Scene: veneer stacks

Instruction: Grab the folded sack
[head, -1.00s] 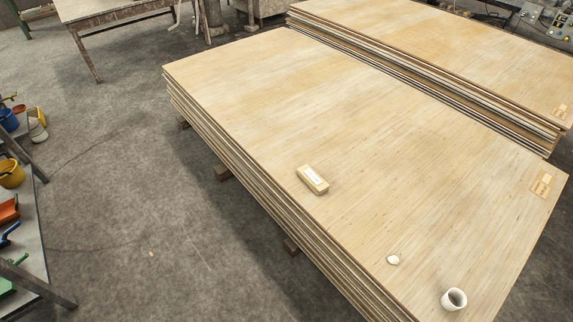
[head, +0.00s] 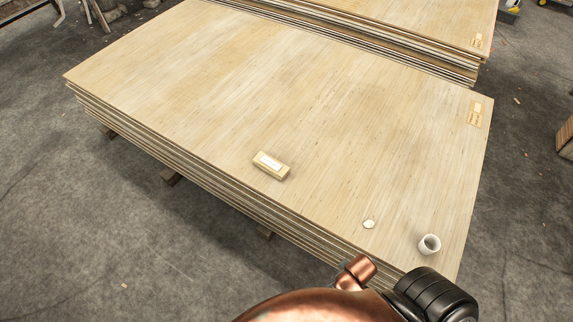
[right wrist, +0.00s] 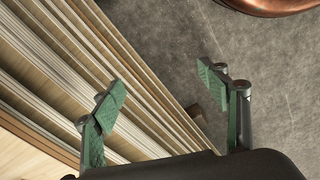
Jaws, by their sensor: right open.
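A small beige folded bundle with a pale label (head: 271,165), which looks like the folded sack, lies flat near the front edge of the near veneer stack (head: 300,90) in the head view. My right gripper (right wrist: 162,83) is open and empty in the right wrist view, its green-padded fingers spread beside the layered side of a stack. No sack shows between or near the fingers there. In the head view my copper and black arm parts come in at the bottom, and no fingertips show. My left gripper is not in view.
A small white round thing (head: 368,224) and a white cup-like cylinder (head: 429,244) stand on the stack's near right part. A paper label (head: 480,112) lies at the right edge. A second stack (head: 400,18) is behind. Grey floor (head: 60,240) is free at left.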

